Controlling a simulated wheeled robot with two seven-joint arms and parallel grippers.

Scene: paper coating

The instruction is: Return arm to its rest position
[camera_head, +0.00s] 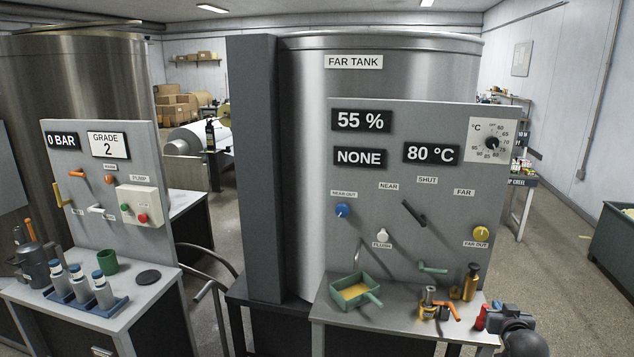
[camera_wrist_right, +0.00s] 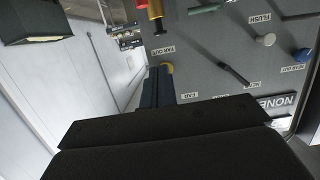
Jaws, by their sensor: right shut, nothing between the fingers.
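My right gripper (camera_head: 494,318) is at the lower right of the head view, at the right end of the far tank's bench. Its dark fingers (camera_wrist_right: 158,88) are together and hold nothing in the right wrist view. They point toward the grey valve panel (camera_head: 385,185), near the yellow FAR OUT knob (camera_head: 481,234); the fingers partly cover that knob in the wrist view. My left gripper is not in view.
The far bench holds a green tray (camera_head: 371,298) with yellow contents, a brass cylinder (camera_head: 470,282) and an orange-handled fitting (camera_head: 430,300). A red piece (camera_head: 480,316) is close beside my right gripper. Open floor (camera_head: 560,250) lies right of the bench.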

